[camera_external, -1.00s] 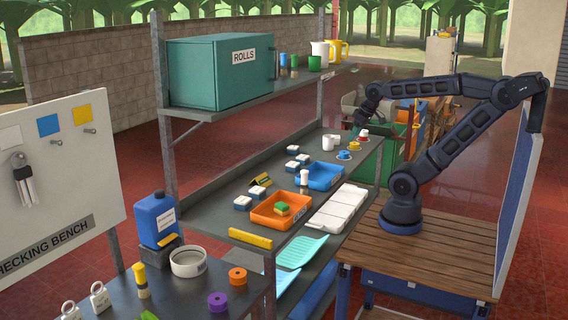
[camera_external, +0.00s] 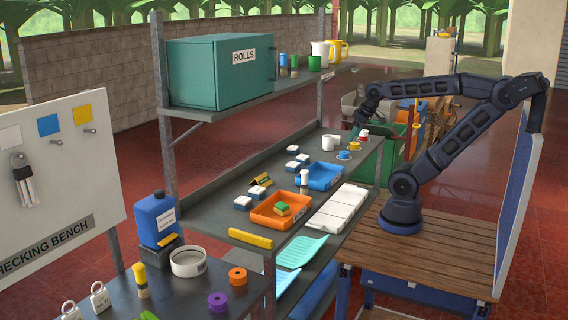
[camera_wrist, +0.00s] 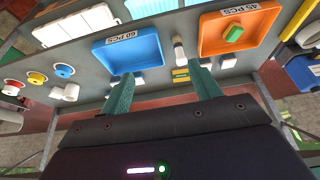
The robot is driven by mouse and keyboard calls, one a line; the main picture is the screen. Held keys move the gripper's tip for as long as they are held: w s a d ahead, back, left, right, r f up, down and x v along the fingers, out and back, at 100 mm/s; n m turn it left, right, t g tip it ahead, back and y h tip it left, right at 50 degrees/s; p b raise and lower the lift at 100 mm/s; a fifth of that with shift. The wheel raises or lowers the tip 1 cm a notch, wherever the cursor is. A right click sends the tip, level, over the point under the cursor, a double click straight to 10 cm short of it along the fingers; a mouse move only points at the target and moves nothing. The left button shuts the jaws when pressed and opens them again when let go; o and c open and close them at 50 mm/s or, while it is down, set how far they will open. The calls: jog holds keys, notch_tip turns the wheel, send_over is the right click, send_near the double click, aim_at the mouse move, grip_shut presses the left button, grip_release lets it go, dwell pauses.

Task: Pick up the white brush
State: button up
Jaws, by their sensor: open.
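The white brush (camera_external: 304,178) stands upright on the grey shelf between the blue tray and the orange tray, its lower part darker. It also shows in the wrist view (camera_wrist: 179,48), between the two trays and beyond my fingertips. My gripper (camera_wrist: 162,72) is open, with two green fingers apart and nothing between them. In the external view my gripper (camera_external: 361,121) is above the far end of the shelf, well away from the brush; its fingers are small there.
The blue tray (camera_external: 338,184) and the orange tray (camera_external: 262,222) flank the brush. An upper shelf with a green box (camera_external: 215,75) overhangs.

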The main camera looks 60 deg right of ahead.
jog(key=shift+w, duration=0.1)
jog(key=shift+c, duration=0.3)
jog(key=n+g+h, duration=0.3)
jog(key=n+g, duration=0.1)
jog(key=n, duration=1.5)
send_over(305, 177)
jog(key=w+a, duration=0.1)
notch_tip(305, 177, down, 13)
jog(key=x, duration=0.5)
jog(key=shift+w+a+f, duration=0.1)
jog(key=shift+w+f, duration=0.05)
jog(key=shift+f, duration=0.2)
jog(key=x, duration=0.2)
jog(key=s+x, duration=0.1)
jog(key=x, duration=0.1)
jog(key=shift+d+f, duration=0.1)
jog(key=shift+d, duration=0.15)
jog(key=shift+w+d+f, duration=0.1)
jog(key=shift+d+f, duration=0.05)
jog(key=shift+f, duration=0.35)
jog(key=shift+c, duration=0.5)
